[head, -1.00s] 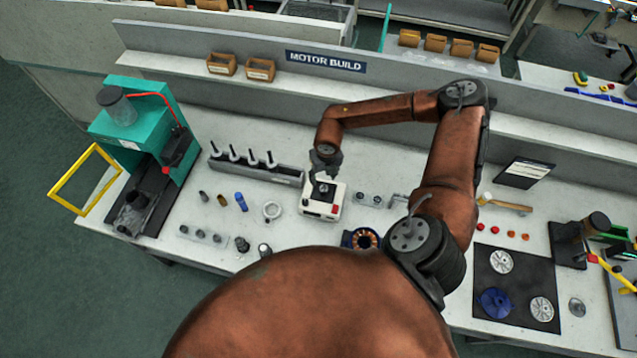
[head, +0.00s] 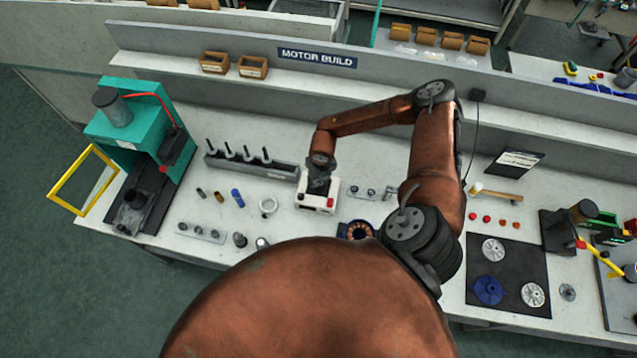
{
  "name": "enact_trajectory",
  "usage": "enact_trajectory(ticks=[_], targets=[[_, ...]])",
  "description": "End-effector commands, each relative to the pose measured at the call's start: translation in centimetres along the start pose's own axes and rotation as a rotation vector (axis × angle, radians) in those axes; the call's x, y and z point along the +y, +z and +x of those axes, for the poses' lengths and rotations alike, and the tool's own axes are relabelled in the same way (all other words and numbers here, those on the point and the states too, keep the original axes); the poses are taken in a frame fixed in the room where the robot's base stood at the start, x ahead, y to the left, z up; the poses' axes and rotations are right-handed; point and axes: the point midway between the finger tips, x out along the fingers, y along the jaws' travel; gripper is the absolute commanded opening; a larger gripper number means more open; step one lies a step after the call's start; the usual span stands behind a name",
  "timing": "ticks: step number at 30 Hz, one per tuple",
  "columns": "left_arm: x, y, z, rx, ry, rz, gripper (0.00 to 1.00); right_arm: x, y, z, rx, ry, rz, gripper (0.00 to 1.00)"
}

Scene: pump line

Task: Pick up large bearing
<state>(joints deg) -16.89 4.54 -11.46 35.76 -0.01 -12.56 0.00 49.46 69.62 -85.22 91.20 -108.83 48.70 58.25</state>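My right gripper (head: 318,186) points down at the top of a small white machine (head: 318,202) with a red button, in the middle of the bench. Its fingers are small and dark against the machine, so I cannot tell whether they are open or shut, or touch anything. I cannot make out a large bearing there; the gripper hides part of the machine's top. A light grey ring (head: 267,207), possibly a bearing, lies on the bench left of the machine, apart from the gripper. My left gripper is not in view.
A grey rack with upright pins (head: 250,165) stands left of the gripper. A plate with small metal parts (head: 362,192) lies to the right. A green press (head: 135,125) stands far left.

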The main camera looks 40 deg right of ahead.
Motion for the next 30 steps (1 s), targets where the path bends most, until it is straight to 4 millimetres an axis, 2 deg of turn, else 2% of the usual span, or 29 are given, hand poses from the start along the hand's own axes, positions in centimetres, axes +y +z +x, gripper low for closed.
enact_trajectory(ticks=[2,9,20,25,30], targets=[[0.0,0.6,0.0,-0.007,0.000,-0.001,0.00,0.0,0.0,0.0,0.000,0.000,0.000,0.25],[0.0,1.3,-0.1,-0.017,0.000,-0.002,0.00,0.0,0.0,0.0,0.000,0.000,0.000,0.09],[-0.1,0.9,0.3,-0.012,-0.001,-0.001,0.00,-0.1,0.1,-0.6,-0.001,0.000,0.001,0.07],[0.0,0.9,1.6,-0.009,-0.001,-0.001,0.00,-0.1,0.5,-2.7,-0.005,0.000,-0.001,0.07],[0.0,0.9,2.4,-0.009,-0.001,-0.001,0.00,-0.2,-2.0,-6.5,-0.002,0.000,-0.004,0.07]])
